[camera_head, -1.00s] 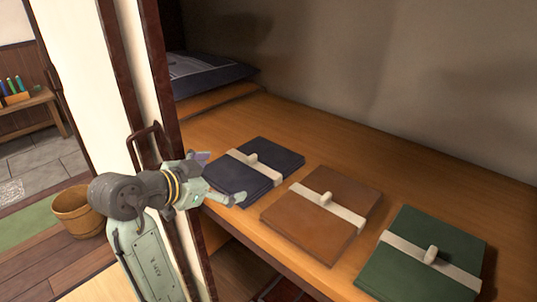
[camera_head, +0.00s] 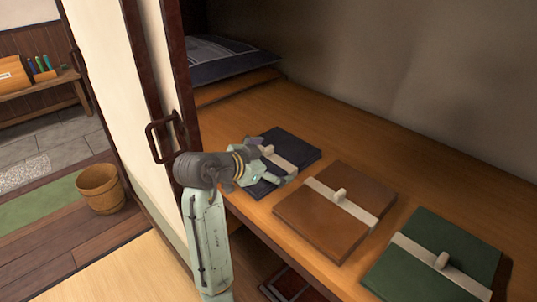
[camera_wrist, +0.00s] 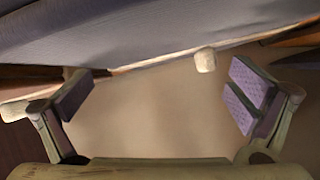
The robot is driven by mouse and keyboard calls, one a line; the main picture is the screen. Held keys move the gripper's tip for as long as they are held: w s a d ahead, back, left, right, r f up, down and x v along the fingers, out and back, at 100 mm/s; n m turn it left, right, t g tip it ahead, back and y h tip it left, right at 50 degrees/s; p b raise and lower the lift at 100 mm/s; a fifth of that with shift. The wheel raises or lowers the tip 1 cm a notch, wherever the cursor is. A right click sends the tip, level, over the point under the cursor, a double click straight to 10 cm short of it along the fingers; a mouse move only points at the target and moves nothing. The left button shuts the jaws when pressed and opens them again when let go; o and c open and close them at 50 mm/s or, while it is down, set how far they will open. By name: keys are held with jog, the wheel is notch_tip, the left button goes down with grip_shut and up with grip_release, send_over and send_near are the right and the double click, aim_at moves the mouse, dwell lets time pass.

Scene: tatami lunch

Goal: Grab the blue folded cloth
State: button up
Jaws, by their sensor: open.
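The blue folded cloth (camera_head: 287,147) lies on the wooden shelf at the left of a row, with a pale band and a small toggle (camera_head: 268,150) around it. My gripper (camera_head: 276,160) is at the cloth's near left side and hides part of it. I cannot tell whether a finger touches the cloth.
A brown folded cloth (camera_head: 318,226) and a green one (camera_head: 455,245) lie to the right on the shelf (camera_head: 400,145). A dark cushion (camera_head: 215,62) is at the back left. A sliding door's frame with a handle (camera_head: 153,140) stands close left of my arm.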

jog(key=shift+w+d+f, duration=0.3)
jog(key=shift+w+d, duration=0.05)
jog(key=shift+w, duration=0.1)
jog(key=shift+c, duration=0.5)
jog(key=c, duration=0.9)
